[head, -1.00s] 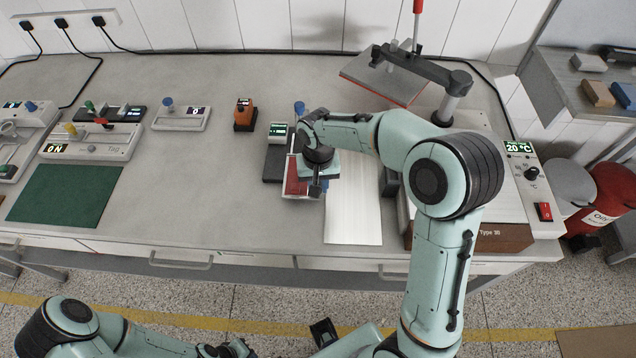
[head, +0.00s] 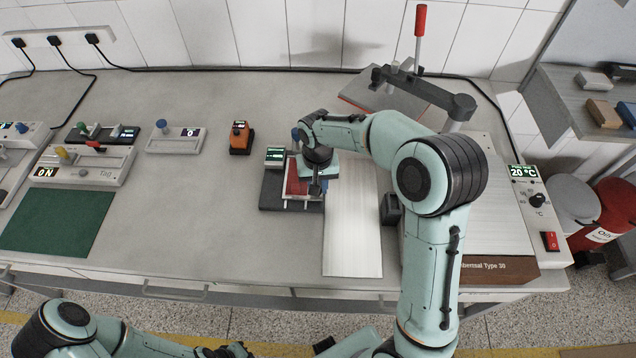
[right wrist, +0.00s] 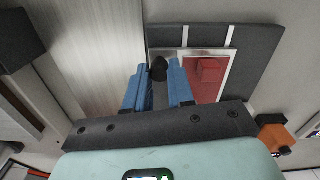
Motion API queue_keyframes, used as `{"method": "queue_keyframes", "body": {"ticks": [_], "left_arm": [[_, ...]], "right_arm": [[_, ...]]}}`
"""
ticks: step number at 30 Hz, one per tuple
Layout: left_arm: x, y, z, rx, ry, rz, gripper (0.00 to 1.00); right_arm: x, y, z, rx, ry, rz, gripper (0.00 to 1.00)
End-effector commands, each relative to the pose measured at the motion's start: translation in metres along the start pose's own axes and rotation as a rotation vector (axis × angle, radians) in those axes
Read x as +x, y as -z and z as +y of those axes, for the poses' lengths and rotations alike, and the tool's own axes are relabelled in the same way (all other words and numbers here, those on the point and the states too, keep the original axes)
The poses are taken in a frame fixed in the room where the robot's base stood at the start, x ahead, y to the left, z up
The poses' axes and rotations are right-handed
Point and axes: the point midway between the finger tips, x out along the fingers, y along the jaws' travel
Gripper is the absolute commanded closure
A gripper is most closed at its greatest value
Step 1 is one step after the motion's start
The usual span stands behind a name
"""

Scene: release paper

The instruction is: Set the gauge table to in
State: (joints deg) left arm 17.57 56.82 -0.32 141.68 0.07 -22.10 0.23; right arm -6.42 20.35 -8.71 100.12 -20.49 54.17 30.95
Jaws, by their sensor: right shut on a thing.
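The gauge is a small device with a dark base (head: 268,192), a lit green display (head: 276,156) and a blue knob (head: 296,134). Its red table (head: 292,178) has a pale frame; the red table (right wrist: 206,80) also shows in the right wrist view. My right gripper (right wrist: 159,82) is shut on a small black knob (right wrist: 159,66) beside the red table. In the head view my right wrist covers the right part of the gauge. The display text is too small to read. My left arm is low at the left, and its fingertips are not visible.
A pale strip (head: 353,235) lies right of the gauge, beside a large heated press (head: 480,210) reading 20 °C. An orange device (head: 240,138), a grey device (head: 175,140) and a tag device (head: 90,165) stand to the left. A green mat (head: 55,222) lies front left. The front middle bench is clear.

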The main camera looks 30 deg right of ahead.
Motion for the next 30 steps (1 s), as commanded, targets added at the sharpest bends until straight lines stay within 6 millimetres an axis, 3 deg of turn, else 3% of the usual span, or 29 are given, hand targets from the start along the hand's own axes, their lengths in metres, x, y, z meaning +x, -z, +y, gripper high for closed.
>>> {"method": "queue_keyframes", "body": {"ticks": [5, 6, 8, 20, 23, 30], "left_arm": [[0.0, 0.0, 0.0, -0.001, 0.001, -0.001, 1.0], [0.0, 0.0, 0.0, -0.001, 0.001, -0.001, 1.0], [0.0, 0.0, 0.0, -0.001, 0.001, -0.001, 1.0], [-0.001, 0.0, 0.0, 0.0, 0.0, 0.0, 1.0], [-0.002, 0.001, 0.001, 0.0, 0.0, 0.001, 1.0], [-0.009, 0.005, 0.005, 0.002, -0.002, 0.007, 1.0]], "right_arm": [[-0.003, 0.007, 0.002, 0.004, 0.002, 0.024, 1.0], [-0.003, 0.007, 0.002, 0.004, 0.002, 0.024, 0.71], [-0.003, 0.007, 0.002, 0.004, 0.002, 0.023, 0.51], [-0.009, 0.005, 0.001, 0.002, 0.002, 0.016, 0.51], [-0.023, 0.005, 0.001, 0.003, 0.003, 0.019, 0.51], [-0.079, 0.005, 0.001, 0.002, 0.004, 0.022, 0.51]]}}
